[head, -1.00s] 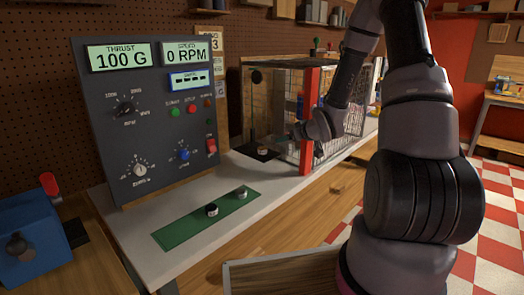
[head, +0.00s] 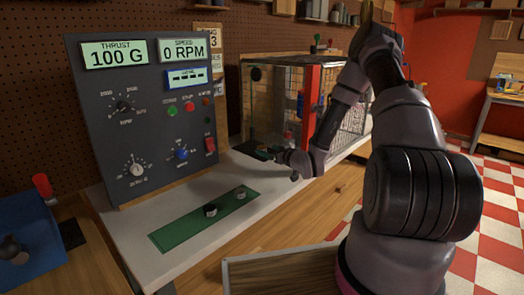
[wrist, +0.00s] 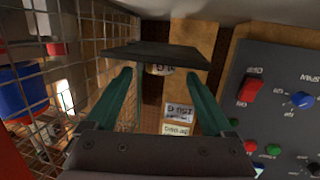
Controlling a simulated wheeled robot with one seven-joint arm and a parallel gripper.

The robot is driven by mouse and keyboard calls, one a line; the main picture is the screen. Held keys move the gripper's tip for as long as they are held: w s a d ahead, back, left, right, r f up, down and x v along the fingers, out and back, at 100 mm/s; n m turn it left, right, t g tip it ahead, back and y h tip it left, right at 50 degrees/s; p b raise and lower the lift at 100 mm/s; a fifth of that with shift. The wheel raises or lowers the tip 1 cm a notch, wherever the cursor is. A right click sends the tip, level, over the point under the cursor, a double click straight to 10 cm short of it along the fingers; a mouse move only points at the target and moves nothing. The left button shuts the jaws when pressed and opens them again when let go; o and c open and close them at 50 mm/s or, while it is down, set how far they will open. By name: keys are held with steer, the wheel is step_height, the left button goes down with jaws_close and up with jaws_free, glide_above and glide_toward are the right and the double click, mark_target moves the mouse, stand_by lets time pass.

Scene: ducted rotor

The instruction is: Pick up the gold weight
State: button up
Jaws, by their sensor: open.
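A small pale gold weight (wrist: 160,69) with dark markings shows in the wrist view, against the black square pan (wrist: 155,54). That view looks upside down, so the weight seems to sit on top of the pan. My gripper (wrist: 161,77) is open, with its two green fingers on either side of the weight in the picture; I cannot tell whether the tips reach past it. In the head view my gripper (head: 268,154) is at the pan in front of the cage, and it hides the weight.
Two small dark weights (head: 211,210) (head: 241,192) stand on a green mat (head: 178,236) on the white bench. The control panel (head: 140,120) stands left of the pan, reading 100 G and 0 RPM. The mesh cage with a red post (head: 307,105) is close on the right.

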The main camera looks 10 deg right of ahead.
mark_target(265, 149)
steer(key=x, duration=0.5)
steer(key=shift+f, duration=0.15)
jaws_close()
